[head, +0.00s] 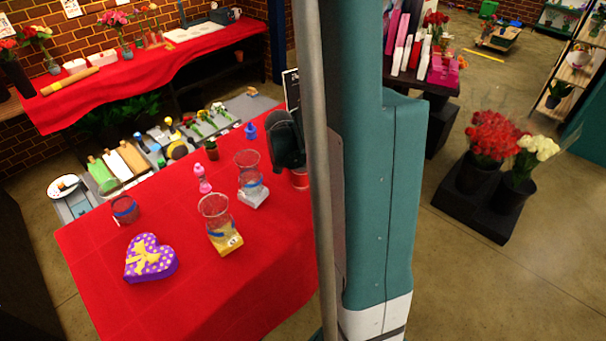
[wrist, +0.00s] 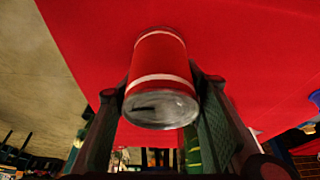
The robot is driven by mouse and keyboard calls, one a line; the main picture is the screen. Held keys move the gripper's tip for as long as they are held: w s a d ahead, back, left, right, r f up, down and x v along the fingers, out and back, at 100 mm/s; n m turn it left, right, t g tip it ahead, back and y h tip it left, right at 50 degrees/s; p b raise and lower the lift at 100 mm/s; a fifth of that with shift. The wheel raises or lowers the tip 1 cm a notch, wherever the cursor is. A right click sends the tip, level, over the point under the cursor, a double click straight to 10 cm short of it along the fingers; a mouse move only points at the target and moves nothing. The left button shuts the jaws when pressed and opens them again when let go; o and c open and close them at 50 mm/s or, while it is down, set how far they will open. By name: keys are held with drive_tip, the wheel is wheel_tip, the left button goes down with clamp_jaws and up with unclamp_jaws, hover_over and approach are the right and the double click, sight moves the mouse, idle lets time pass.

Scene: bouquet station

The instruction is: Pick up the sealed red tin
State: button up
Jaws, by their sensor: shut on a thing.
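The red tin (wrist: 160,60) has white bands and a grey metal end with a dark slot-like mark, which faces the wrist camera. My gripper (wrist: 161,88) is shut on it, with one dark finger on each side. In the head view, my gripper (head: 288,142) is over the right part of the red-covered table, partly hidden by my arm. A small part of the tin (head: 299,181) shows just below it. I cannot tell whether the tin touches the table.
On the red table (head: 190,300) stand a glass on a yellow base (head: 215,218), a glass on a grey base (head: 250,180), a pink bottle (head: 203,180), a blue-banded glass (head: 125,209) and a purple heart box (head: 150,259). The table's front is clear.

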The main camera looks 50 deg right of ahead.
drive_tip(key=shift+r, duration=0.15)
drive_tip(key=shift+r+p, duration=0.4)
drive_tip(key=shift+r, duration=4.45)
